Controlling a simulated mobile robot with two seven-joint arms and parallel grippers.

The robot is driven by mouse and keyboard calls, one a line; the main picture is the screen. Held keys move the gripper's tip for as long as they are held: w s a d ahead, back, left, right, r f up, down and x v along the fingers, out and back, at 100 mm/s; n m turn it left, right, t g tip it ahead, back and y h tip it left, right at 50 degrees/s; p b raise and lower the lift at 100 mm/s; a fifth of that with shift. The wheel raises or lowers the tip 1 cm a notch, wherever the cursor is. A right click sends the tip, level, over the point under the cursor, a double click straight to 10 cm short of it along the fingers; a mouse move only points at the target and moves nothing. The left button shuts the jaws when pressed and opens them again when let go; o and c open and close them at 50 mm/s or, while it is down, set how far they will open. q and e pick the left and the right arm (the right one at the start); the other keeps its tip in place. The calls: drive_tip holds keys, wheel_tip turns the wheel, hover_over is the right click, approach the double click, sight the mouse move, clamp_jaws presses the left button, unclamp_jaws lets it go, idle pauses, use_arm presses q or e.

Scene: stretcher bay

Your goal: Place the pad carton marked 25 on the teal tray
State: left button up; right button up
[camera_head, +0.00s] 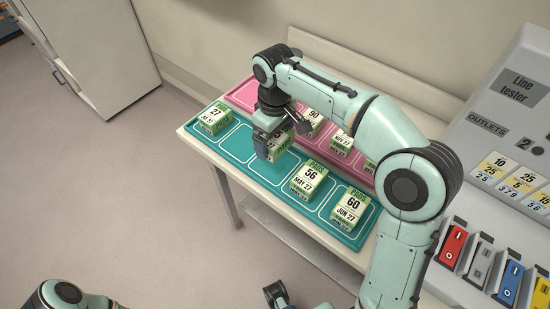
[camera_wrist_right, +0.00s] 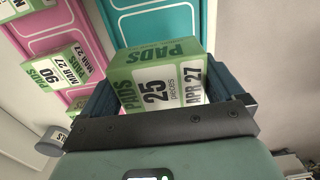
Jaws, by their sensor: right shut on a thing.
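The pad carton marked 25 (camera_wrist_right: 158,85), green and white with "APR 27", is between the fingers of my right gripper (camera_wrist_right: 165,95) in the right wrist view. In the head view my right gripper (camera_head: 267,150) is shut on it over the teal tray (camera_head: 240,157). The carton (camera_head: 282,146) is partly hidden there by the gripper; I cannot tell whether it touches the tray. On the tray stand a carton marked 27 (camera_head: 213,119) at the far left end, and cartons marked 56 (camera_head: 309,179) and 60 (camera_head: 348,206) nearer the right end. My left gripper is out of view.
A pink tray (camera_head: 243,94) behind holds several cartons, one marked 90 (camera_head: 314,115). My right arm crosses above it. A line tester panel (camera_head: 515,130) with coloured switches stands at right. Outlined empty places show on the teal tray between cartons 27 and 56.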

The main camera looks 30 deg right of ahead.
drive_tip(key=shift+f+b, duration=0.55)
drive_tip(key=shift+f, duration=2.95)
drive_tip(key=shift+f, duration=0.1)
drive_tip(key=o, duration=0.8)
drive_tip(key=shift+f, duration=0.1)
wheel_tip(320, 180, up, 12)
drive_tip(key=p, duration=0.2)
drive_tip(key=shift+r+p, duration=0.2)
drive_tip(key=shift+p, duration=0.15)
